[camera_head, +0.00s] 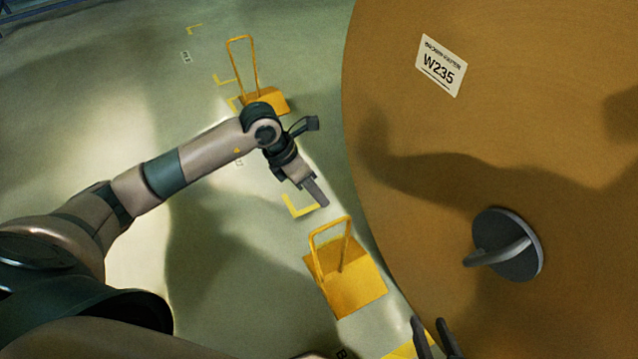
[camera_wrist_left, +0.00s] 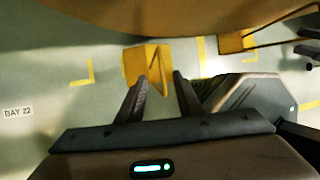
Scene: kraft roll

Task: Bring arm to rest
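My left arm reaches in from the left in the head view. Its gripper (camera_head: 318,194) hangs over the floor, left of the big brown kraft roll (camera_head: 420,150) and apart from it. In the left wrist view the two fingers of this gripper (camera_wrist_left: 160,82) stand apart with nothing between them. A yellow chock (camera_wrist_left: 140,64) shows beyond the fingertips on the floor. My right gripper (camera_head: 438,330) shows only by its fingertips at the bottom edge of the head view. They stand apart, in front of the roll's lower edge, with nothing seen between them.
A yellow chock with a loop handle (camera_head: 350,288) stands beside the roll, and another (camera_head: 268,100) stands farther back. The roll face bears a white W235 label (camera_head: 440,67) and a grey disc with a bar (camera_head: 522,262). Floor at left is clear.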

